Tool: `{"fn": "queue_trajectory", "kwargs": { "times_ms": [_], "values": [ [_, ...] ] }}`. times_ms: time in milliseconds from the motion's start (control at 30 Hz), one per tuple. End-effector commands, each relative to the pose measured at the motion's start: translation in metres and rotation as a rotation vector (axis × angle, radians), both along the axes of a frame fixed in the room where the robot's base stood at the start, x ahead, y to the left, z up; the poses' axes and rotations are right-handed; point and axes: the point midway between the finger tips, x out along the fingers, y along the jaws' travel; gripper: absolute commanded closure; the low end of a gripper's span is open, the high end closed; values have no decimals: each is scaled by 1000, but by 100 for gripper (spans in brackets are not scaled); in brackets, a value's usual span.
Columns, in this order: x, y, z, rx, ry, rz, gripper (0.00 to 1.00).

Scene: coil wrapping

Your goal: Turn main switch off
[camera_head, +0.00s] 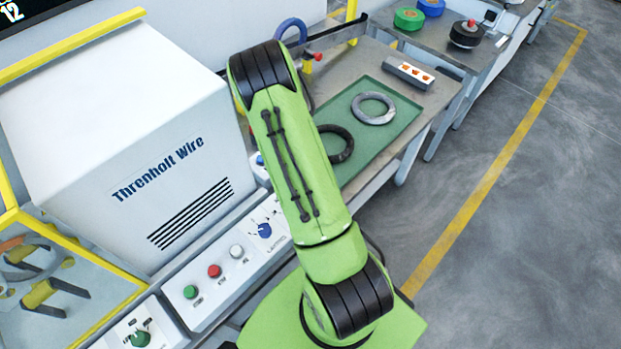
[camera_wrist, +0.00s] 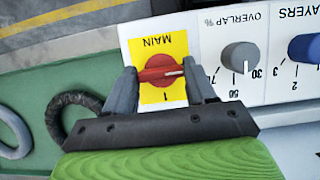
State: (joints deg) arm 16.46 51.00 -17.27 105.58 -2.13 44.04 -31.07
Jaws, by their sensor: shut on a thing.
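The main switch (camera_wrist: 152,75) is a red rotary knob on a yellow plate marked MAIN, seen upside down in the wrist view. Its red handle lies about level across the picture, with a white mark at its right end. A "I" mark is printed on the plate below the knob. My gripper (camera_wrist: 161,69) has one grey finger on each side of the handle and is shut on it. In the head view my green arm hides the gripper and the switch.
Beside the switch are a grey OVERLAP knob (camera_wrist: 240,57) and a blue LAYERS knob (camera_wrist: 305,47). A dark ring (camera_head: 337,144) and a grey ring (camera_head: 373,108) lie on a green mat (camera_head: 405,95). The white Threnholt Wire cabinet (camera_head: 110,130) stands left of my arm.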

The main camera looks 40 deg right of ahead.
Motion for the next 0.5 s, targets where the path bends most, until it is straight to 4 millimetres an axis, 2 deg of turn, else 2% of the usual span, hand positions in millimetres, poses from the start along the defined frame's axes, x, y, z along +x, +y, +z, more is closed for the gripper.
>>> {"fn": "queue_trajectory", "kwargs": {
  "times_ms": [233, 267, 400, 500],
  "values": [
    [1, 0, 0, 0, -2, 3, 75],
    [1, 0, 0, 0, -2, 3, 42],
    [1, 0, 0, 0, -2, 2, 20],
    [0, 0, 0, 0, -1, 1, 19]
  ]
}}
